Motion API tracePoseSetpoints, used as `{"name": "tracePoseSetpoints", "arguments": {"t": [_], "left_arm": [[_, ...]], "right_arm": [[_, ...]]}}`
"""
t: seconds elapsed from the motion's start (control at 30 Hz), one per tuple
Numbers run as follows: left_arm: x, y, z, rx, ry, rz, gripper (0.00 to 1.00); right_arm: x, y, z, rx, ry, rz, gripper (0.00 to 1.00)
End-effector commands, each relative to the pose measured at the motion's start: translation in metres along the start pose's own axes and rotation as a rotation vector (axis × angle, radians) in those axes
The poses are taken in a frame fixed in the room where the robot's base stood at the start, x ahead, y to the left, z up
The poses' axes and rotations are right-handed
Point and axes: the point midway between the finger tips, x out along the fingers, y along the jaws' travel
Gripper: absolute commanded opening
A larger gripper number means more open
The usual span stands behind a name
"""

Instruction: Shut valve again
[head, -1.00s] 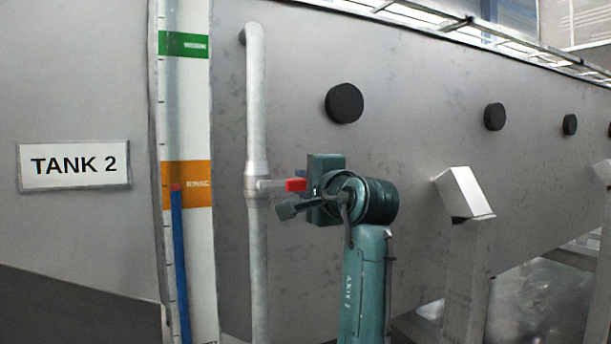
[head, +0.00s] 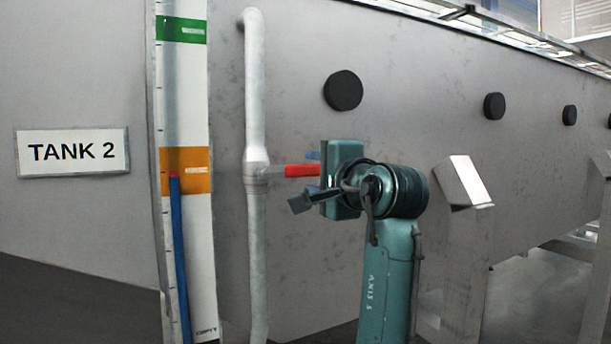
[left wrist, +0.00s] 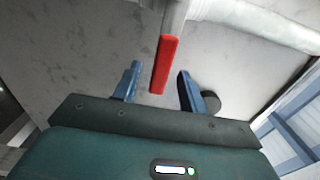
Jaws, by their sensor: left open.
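The valve's red lever handle (head: 302,171) sticks out level to the right from a fitting on the vertical grey pipe (head: 256,240). In the left wrist view the red handle (left wrist: 164,64) runs between the two blue fingers, with a gap on each side. My left gripper (head: 313,172) is open at the free end of the handle, one finger above and one below it in the head view. It does not appear to touch the handle. My right gripper is not in view.
A level gauge (head: 205,250) left of the pipe has a blue column (head: 179,260) whose red top stands in the orange band. A sign (head: 72,152) reads TANK 2. Black round knobs (head: 343,91) stick out of the tank wall. A metal post (head: 466,250) stands to the right.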

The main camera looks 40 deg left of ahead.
Motion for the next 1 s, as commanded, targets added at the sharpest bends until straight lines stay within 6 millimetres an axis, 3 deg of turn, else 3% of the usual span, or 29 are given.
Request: {"name": "tracePoseSetpoints", "arguments": {"t": [0.2, 0.4, 1.0], "left_arm": [[-0.049, 0.002, 0.000, -0.002, 0.003, 0.000, 0.42], [-0.076, 0.001, 0.000, 0.001, 0.000, 0.001, 0.42], [-0.084, 0.000, 0.000, 0.001, -0.001, 0.000, 0.42]], "right_arm": [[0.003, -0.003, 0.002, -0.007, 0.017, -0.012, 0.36], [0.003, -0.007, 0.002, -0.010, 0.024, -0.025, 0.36], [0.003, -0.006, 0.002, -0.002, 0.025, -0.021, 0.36]]}}
